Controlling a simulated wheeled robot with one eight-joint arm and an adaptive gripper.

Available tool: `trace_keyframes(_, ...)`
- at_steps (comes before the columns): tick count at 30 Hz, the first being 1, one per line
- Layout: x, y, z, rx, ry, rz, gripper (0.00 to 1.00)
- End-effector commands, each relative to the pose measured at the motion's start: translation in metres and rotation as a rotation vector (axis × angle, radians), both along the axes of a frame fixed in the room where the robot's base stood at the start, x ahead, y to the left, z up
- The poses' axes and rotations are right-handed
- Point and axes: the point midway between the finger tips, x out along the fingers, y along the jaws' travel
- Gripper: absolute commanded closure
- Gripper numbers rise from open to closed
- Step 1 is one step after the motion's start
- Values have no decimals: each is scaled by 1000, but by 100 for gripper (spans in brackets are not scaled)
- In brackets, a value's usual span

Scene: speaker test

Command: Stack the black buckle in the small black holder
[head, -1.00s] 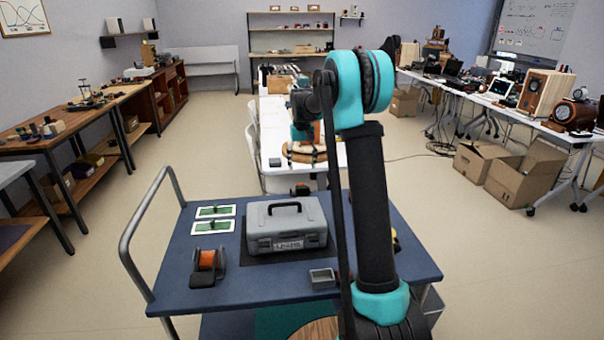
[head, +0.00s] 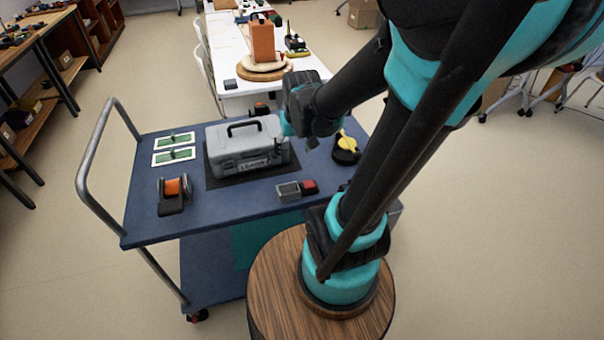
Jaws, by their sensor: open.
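I cannot pick out the black buckle with certainty; it may be hidden or too small to tell. No small black holder is clear either. A small open-topped grey box (head: 289,191) sits near the front edge of the blue cart, beside a small red and dark block (head: 309,186). A small dark item with a red part (head: 262,107) is at the cart's back edge. My gripper (head: 280,146) is open, at the right end of the grey toolbox in the picture. Its fingertips are small and dark, and I see nothing held. My arm hides part of the cart's right side.
The grey toolbox (head: 240,151) with a raised handle stands mid-cart (head: 225,205) on a dark mat. Left are an orange-spool dispenser (head: 174,194) and green cards in white frames (head: 174,147). A yellow-and-black item (head: 346,148) is right. A white table (head: 232,55) stands behind.

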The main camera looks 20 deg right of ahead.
Motion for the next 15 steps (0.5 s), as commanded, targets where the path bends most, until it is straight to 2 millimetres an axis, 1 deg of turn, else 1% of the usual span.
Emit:
trace_keyframes(1,-21,-1,-10,-1,-15,-1,35)
trace_keyframes(3,-42,-2,-21,-1,-33,-1,35)
trace_keyframes(6,-61,-3,-32,-2,-51,-1,35)
trace_keyframes(9,-71,-3,-37,-3,-60,-1,35)
trace_keyframes(15,-72,-3,-38,-3,-62,0,35)
